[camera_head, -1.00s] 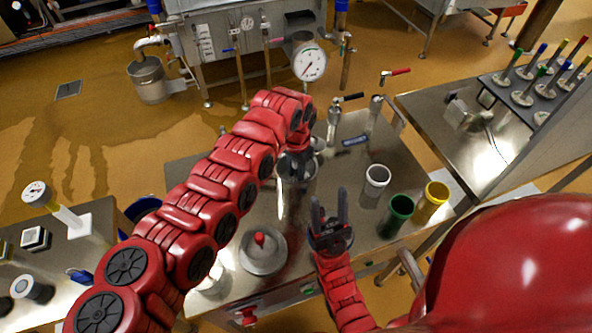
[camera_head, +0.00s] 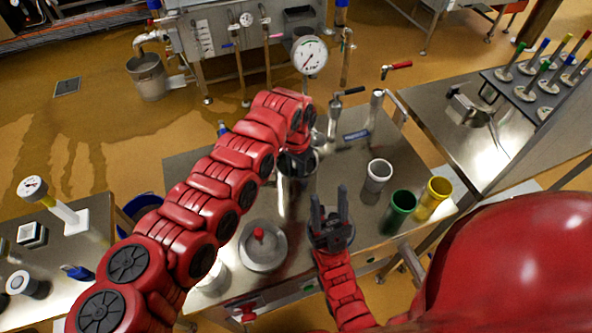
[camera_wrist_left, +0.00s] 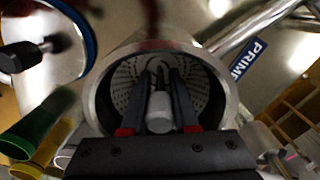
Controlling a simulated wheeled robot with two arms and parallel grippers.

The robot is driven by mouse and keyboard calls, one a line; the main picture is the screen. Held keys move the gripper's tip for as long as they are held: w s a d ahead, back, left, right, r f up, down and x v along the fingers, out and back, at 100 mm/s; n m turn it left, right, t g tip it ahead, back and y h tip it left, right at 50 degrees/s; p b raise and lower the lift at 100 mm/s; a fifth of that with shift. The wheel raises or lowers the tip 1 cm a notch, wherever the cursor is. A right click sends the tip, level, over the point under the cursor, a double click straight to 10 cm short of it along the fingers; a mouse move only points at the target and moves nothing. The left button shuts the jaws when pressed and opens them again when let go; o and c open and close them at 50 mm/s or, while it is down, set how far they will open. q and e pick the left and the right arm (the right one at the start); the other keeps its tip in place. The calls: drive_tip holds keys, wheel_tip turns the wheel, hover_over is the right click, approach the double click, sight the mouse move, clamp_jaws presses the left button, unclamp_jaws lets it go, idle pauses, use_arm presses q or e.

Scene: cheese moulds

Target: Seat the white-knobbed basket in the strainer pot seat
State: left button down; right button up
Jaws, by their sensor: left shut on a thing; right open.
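My left gripper (camera_wrist_left: 160,100) is shut on the white knob (camera_wrist_left: 159,118) of the basket, seen in the left wrist view. The basket's perforated metal (camera_wrist_left: 204,88) shows around the fingers, inside the smooth steel rim of the strainer pot (camera_wrist_left: 224,66). In the head view the pot (camera_head: 296,200) stands upright on the steel table under my left gripper (camera_head: 297,160). The arm and gripper hide most of the basket there, and I cannot tell how deep it sits. My right gripper (camera_head: 330,205) is open and empty, over the table just right of the pot.
A round steel lid with a red knob (camera_head: 259,236) lies front left of the pot. White (camera_head: 378,174), green (camera_head: 400,208) and yellow (camera_head: 436,194) cups stand to the right. Valve pipes (camera_head: 375,108) rise behind. Some bare table (camera_head: 352,180) lies between pot and cups.

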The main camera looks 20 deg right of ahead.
use_arm(q)
drive_tip(key=shift+f+b, duration=0.7)
drive_tip(key=shift+f, duration=0.4)
drive_tip(key=c, duration=0.6)
unclamp_jaws()
wheel_tip(320, 180, up, 8)
drive_tip(key=p, duration=0.4)
drive_tip(key=shift+w, duration=0.1)
wheel_tip(320, 180, up, 10)
drive_tip(key=shift+f+p, duration=0.25)
drive_tip(key=shift+p, duration=0.45)
